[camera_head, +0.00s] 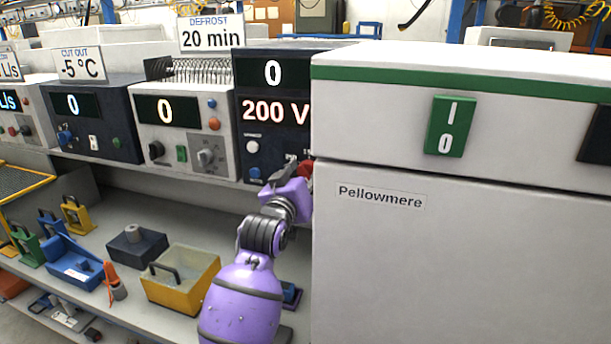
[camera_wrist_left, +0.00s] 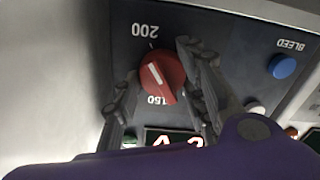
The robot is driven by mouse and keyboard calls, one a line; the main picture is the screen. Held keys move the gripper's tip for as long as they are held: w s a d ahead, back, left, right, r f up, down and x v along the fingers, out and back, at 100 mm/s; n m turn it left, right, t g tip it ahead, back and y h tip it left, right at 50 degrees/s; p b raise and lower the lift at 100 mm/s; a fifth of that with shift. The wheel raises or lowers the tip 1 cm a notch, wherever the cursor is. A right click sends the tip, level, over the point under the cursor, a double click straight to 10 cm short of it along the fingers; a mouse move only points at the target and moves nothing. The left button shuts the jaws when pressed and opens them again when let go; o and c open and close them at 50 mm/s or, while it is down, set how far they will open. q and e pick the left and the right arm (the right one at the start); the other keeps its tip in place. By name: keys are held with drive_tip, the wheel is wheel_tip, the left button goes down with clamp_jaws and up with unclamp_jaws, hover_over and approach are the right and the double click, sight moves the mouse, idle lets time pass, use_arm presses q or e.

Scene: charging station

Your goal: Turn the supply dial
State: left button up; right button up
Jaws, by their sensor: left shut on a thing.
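The supply dial (camera_wrist_left: 162,77) is a red round knob with a white pointer line, on a dark panel in the left wrist view. "200" and "150" are printed around it, upside down there. The pointer line is slanted, with one end towards "200". My left gripper (camera_wrist_left: 160,68) has a finger on either side of the dial and is shut on it. In the head view my purple left gripper (camera_head: 298,176) is at the lower right of the dark unit (camera_head: 270,140), and only a bit of the red dial (camera_head: 307,170) shows. My right gripper is not in view.
The unit's displays read "0" and "200 V" (camera_head: 275,111). A large white Pellowmere cabinet (camera_head: 460,260) with a green switch (camera_head: 450,126) stands close on the right. A blue BLEED button (camera_wrist_left: 282,67) is near the dial. A yellow box (camera_head: 180,290) lies on the lower shelf.

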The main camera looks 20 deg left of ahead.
use_arm(q)
drive_tip(key=shift+d+r+m, duration=0.1)
drive_tip(key=shift+r+m, duration=0.2)
drive_tip(key=shift+r, duration=0.05)
drive_tip(key=o, duration=1.1)
drive_tip(key=shift+f, duration=0.15)
drive_tip(key=shift+s+f, duration=0.1)
drive_tip(key=shift+s, duration=0.05)
drive_tip(key=shift+s, duration=0.3)
drive_tip(key=s, duration=1.1)
drive_tip(key=shift+s, duration=0.1)
